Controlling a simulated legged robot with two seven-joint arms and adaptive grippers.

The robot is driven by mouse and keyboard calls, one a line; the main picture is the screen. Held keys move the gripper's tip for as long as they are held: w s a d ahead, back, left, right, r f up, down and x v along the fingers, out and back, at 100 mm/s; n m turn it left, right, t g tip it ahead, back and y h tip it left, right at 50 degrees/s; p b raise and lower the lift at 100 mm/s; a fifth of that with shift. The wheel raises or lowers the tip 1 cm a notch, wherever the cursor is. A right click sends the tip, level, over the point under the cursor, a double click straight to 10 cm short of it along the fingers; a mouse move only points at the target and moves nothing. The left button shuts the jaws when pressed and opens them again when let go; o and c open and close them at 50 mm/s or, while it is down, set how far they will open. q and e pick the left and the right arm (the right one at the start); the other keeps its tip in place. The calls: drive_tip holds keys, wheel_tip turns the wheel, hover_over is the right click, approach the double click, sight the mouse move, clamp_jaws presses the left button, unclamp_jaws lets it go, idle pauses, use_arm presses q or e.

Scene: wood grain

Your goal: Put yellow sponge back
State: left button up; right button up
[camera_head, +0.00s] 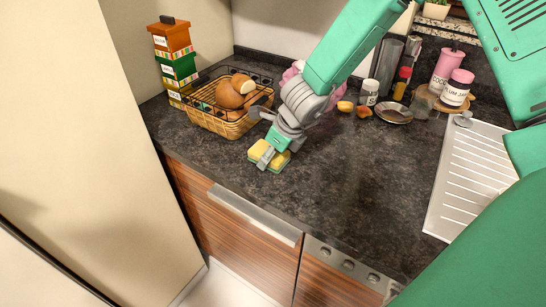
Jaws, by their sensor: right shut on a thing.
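The yellow sponge (264,153), with a green underside, is at the front left part of the dark countertop (345,190). My right gripper (269,157) reaches down from the upper right and is shut on the sponge, with a finger across its top. The sponge is at or very close to the counter surface; I cannot tell whether it touches. My left gripper is not in view.
A wicker basket (226,124) with bread (232,92) stands just behind the sponge. Stacked boxes (178,66) stand at the back left. A white ribbed drainboard (470,180) lies on the right. The middle of the counter is clear. Jars (457,88) stand at the back right.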

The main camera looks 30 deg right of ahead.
drive_tip(key=shift+a+r, duration=0.1)
drive_tip(key=shift+a, duration=0.35)
drive_tip(key=shift+f, duration=0.25)
drive_tip(key=o, duration=1)
drive_tip(key=shift+d, duration=0.2)
drive_tip(key=shift+d+f, duration=0.15)
drive_tip(key=shift+d, duration=0.7)
drive_tip(key=shift+a, duration=0.7)
drive_tip(key=shift+d+r, duration=0.15)
drive_tip(key=shift+r, duration=0.25)
use_arm(q)
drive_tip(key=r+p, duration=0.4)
drive_tip(key=p, duration=0.1)
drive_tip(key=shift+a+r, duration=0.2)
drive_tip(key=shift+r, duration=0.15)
use_arm(e)
drive_tip(key=v, duration=1.2)
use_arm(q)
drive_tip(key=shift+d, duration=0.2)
use_arm(e)
drive_tip(key=shift+d+f, duration=0.15)
drive_tip(key=shift+d, duration=0.1)
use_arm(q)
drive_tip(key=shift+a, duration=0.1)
use_arm(e)
drive_tip(key=shift+a, duration=0.2)
